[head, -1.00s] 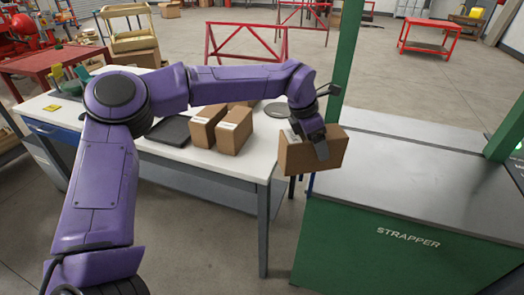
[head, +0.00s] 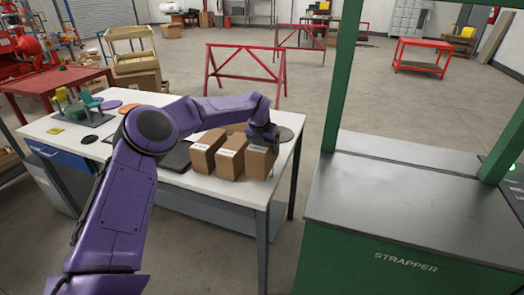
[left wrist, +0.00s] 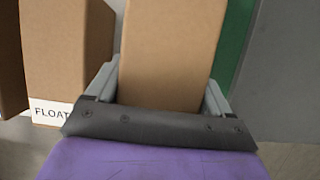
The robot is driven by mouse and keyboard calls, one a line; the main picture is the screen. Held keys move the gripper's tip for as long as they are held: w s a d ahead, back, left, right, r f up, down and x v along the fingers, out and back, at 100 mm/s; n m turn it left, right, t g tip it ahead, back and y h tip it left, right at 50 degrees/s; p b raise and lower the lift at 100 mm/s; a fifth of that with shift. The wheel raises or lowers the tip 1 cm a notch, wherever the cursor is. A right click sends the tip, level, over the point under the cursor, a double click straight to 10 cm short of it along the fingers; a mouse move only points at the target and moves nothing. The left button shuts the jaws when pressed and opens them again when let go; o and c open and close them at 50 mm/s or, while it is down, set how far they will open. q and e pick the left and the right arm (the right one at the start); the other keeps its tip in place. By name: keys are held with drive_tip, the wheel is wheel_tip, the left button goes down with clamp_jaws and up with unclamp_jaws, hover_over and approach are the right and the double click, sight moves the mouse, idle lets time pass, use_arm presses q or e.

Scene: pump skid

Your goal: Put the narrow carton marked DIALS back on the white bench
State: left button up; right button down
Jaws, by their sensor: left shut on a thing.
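My left gripper (head: 262,136) is shut on a narrow brown carton (head: 258,163), which also fills the middle of the left wrist view (left wrist: 170,50) between the fingers. The carton is upright at the right end of the white bench (head: 240,191), right of two similar cartons. I cannot tell whether its base touches the bench top. No readable marking shows on it. The neighbouring carton (head: 229,160) stands close beside it; in the left wrist view a carton there (left wrist: 70,55) has a label starting FLOAT. My right gripper is not in view.
Another brown carton (head: 205,152) stands further left, with a dark flat pad (head: 176,156) beside it. The green strapper (head: 400,205) stands right of the bench across a gap.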

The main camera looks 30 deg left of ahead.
sight(264, 153)
use_arm(q)
drive_tip(key=f, duration=0.2)
drive_tip(key=a+f+p, duration=0.1)
drive_tip(key=f, duration=0.1)
drive_tip(key=shift+w+a+f, duration=0.1)
drive_tip(key=shift+w+f, duration=0.1)
drive_tip(key=shift+f, duration=0.1)
drive_tip(key=o, duration=1.4)
drive_tip(key=b+v, duration=0.2)
drive_tip(key=v, duration=0.9)
drive_tip(key=shift+s+r, duration=0.1)
drive_tip(key=shift+s, duration=0.1)
drive_tip(key=shift+s+r, duration=0.15)
drive_tip(key=shift+r, duration=0.25)
